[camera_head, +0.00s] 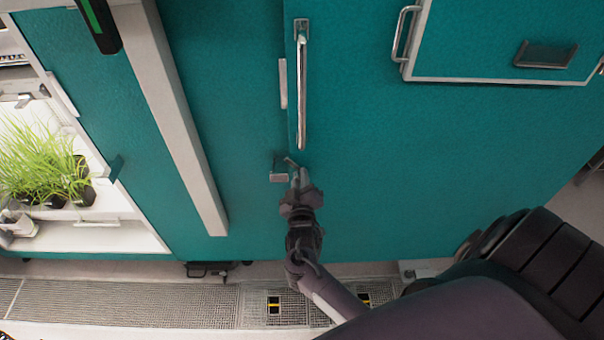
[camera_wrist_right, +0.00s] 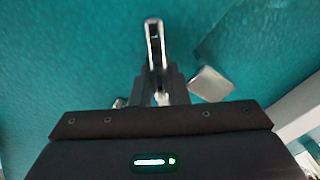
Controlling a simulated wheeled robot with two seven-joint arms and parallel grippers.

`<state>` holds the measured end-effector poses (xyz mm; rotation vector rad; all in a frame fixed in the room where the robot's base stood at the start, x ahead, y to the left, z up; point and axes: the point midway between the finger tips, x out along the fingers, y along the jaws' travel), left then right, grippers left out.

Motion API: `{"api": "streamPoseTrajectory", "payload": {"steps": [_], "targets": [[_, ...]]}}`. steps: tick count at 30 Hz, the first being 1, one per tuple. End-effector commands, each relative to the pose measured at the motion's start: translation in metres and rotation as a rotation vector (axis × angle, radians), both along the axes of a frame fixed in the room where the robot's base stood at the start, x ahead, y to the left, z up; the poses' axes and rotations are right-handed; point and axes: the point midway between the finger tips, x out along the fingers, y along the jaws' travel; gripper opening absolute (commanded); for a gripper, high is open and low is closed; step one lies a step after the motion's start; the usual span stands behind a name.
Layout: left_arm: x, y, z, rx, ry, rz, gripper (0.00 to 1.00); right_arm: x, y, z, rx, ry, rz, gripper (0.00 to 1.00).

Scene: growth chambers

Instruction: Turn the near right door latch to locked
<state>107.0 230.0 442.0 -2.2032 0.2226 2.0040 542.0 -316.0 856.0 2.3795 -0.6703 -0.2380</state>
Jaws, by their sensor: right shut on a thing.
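The door latch (camera_head: 280,172) is a small metal fitting on the teal chamber front, just below the long vertical door handle (camera_head: 301,90). My right gripper (camera_head: 299,176) is at the latch, shut on its lever. In the right wrist view the metal lever (camera_wrist_right: 155,42) rises from between the fingers (camera_wrist_right: 160,85), and a square metal plate (camera_wrist_right: 211,84) sits to their right. The head view shows the fingers small, and they hide part of the latch. My left gripper is not in view.
A teal door (camera_head: 400,150) fills the middle and right. A smaller framed hatch (camera_head: 500,79) with a handle is at upper right. An open chamber with green seedlings (camera_head: 40,165) is at left, beyond a pale vertical post (camera_head: 180,130). Floor grating (camera_head: 190,300) runs along the bottom.

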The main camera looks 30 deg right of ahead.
Motion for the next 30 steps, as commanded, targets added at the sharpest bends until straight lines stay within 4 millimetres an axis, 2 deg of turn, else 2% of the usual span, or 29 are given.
{"api": "streamPoseTrajectory", "payload": {"steps": [1,18,30], "targets": [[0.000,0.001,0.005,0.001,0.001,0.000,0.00,0.002,-0.001,0.004,-0.041,0.021,-0.002,0.00],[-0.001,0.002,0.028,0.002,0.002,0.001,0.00,0.005,0.003,-0.005,-0.495,0.297,-0.007,0.00],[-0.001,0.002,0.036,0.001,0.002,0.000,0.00,0.006,0.003,-0.010,-0.710,0.427,-0.010,0.00]]}}
